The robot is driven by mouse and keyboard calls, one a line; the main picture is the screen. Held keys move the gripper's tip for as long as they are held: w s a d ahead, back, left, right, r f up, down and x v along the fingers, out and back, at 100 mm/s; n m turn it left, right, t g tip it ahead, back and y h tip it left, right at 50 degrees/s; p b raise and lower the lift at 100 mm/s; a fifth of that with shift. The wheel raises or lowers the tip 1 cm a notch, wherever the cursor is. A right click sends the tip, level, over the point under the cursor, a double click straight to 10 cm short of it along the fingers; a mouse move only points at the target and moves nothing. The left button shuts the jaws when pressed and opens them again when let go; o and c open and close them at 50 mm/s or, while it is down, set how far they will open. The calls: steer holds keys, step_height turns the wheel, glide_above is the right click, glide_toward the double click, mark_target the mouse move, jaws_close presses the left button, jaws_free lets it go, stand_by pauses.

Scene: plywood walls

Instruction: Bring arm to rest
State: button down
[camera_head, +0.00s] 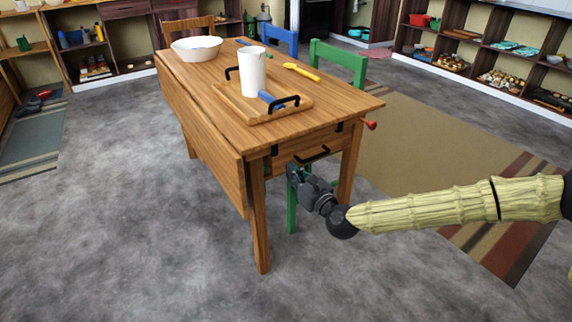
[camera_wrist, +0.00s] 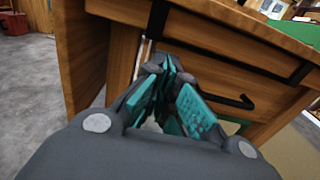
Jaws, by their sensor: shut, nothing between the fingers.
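My gripper (camera_head: 293,174) is at the near end of the wooden table (camera_head: 345,107), below the tabletop and near the drawer front. In the wrist view my gripper (camera_wrist: 167,66) is shut, its teal-padded fingers together with nothing between them. My arm reaches in from the right edge, roughly level. A drawer with a black handle (camera_head: 312,155) is in the table's end; the handle also shows in the wrist view (camera_wrist: 228,99), to the right of the fingers. I cannot tell whether the fingertips touch the table.
On the table are a wooden tray (camera_head: 226,95) with black handles, a white cylinder (camera_head: 252,72), a white bowl (camera_head: 197,48) and a yellow utensil (camera_head: 301,71). A green chair (camera_head: 338,60) and a blue chair (camera_head: 280,38) stand behind. Grey floor (camera_head: 120,220) at left is clear.

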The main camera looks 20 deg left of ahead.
steer(key=shift+v, duration=2.8)
steer(key=s+d+f+n+g+h, duration=0.25)
steer(key=s+f+n, duration=0.25)
steer(key=s+f, duration=0.5)
steer(key=s+d+f+n+g+h, duration=0.1)
steer(key=s+f+n+g, duration=0.35)
steer(key=s+f, duration=0.55)
steer(key=s+d+f+n+g+h, duration=0.3)
steer(key=s+d+f+n+h, duration=0.3)
steer(key=s+d+f+n, duration=0.7)
steer(key=s+d+n+g+h, duration=0.15)
steer(key=s+d, duration=0.25)
steer(key=d, duration=0.6)
steer(key=s+d+n+g+h, duration=0.15)
steer(key=s+d, duration=0.25)
steer(key=d, duration=0.6)
step_height(320, 180, up, 23)
steer(key=t+p, duration=0.1)
steer(key=p, duration=2.3)
steer(key=shift+r+h, duration=0.2)
steer(key=shift+h, duration=0.25)
steer(key=shift+s+a+n, duration=0.15)
steer(key=shift+n, duration=0.1)
